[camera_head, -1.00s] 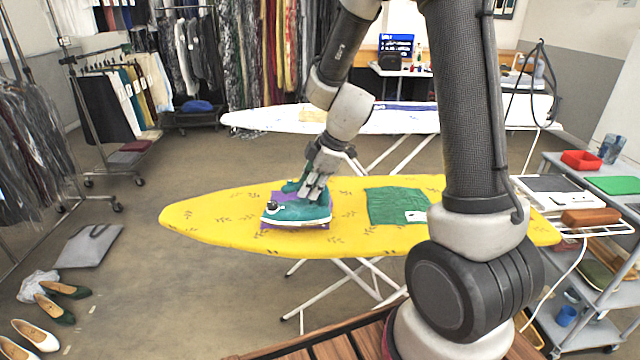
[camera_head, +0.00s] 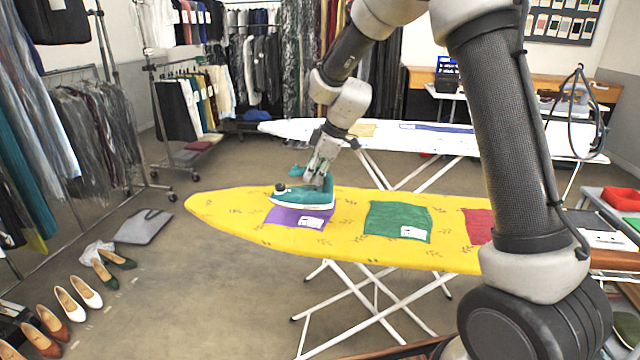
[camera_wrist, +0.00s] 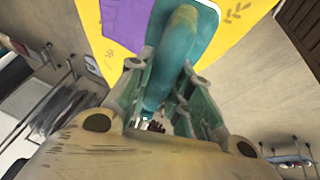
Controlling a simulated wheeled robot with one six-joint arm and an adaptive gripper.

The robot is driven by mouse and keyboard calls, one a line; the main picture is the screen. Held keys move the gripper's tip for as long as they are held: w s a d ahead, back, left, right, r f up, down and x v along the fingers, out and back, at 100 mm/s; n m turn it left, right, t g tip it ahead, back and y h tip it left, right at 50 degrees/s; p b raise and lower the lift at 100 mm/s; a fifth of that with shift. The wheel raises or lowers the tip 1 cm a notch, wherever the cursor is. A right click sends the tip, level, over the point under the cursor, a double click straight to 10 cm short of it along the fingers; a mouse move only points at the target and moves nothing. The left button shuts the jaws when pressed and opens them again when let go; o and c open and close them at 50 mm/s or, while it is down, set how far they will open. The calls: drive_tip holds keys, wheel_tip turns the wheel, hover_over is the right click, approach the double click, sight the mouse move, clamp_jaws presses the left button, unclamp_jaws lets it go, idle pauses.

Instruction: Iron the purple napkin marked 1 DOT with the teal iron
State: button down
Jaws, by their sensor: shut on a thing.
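The teal iron (camera_head: 302,196) is over the far part of the purple napkin (camera_head: 292,220), its pointed end to the left. I cannot tell whether its sole touches the cloth. The napkin lies on the yellow ironing board (camera_head: 230,209), with a white label on its near right part; the dots are too small to read. My gripper (camera_head: 318,178) is shut on the iron's handle from above. In the wrist view the handle (camera_wrist: 172,60) is between the fingers, and the purple napkin (camera_wrist: 125,22) shows beside it.
A green napkin (camera_head: 384,218) and a red napkin (camera_head: 476,226) lie further right on the board. A white ironing board (camera_head: 290,129) stands behind. Clothes racks and shoes (camera_head: 78,291) are on the left. A shelf with a red bin (camera_head: 622,198) is on the right.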

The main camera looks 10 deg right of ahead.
drive_tip(key=shift+d+r+m, duration=0.15)
drive_tip(key=shift+r+m, duration=0.05)
drive_tip(key=shift+m, duration=0.1)
drive_tip(key=shift+f+m, duration=0.15)
drive_tip(key=shift+m, duration=0.15)
